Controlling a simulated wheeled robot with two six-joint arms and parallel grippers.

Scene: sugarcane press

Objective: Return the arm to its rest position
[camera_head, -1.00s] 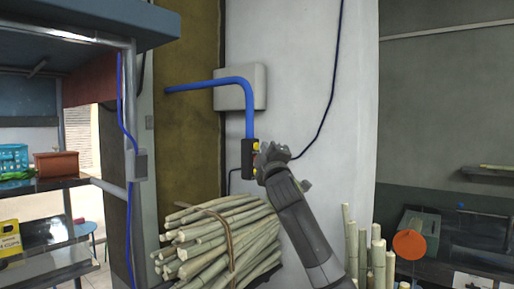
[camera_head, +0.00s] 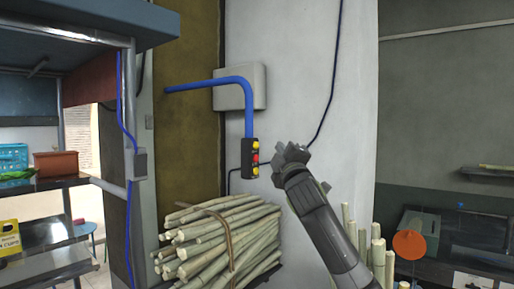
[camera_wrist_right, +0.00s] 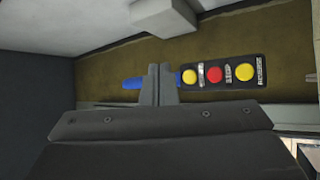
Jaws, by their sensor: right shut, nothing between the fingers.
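My right arm comes up from the bottom of the head view. Its gripper (camera_head: 280,156) is shut and empty, a little to the right of a black button box (camera_head: 251,158) and apart from it. The box has yellow and red buttons and hangs on the wall below a blue pipe. In the right wrist view, my shut fingers (camera_wrist_right: 157,72) show in the middle, with the button box (camera_wrist_right: 222,74) just to their right. My left gripper is in neither view.
A tied bundle of sugarcane (camera_head: 215,240) lies below the button box. More cane stalks (camera_head: 377,250) stand upright at my right forearm. A grey wall box (camera_head: 240,87) and the blue pipe (camera_head: 249,112) are above. A shelf frame (camera_head: 130,110) is at left.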

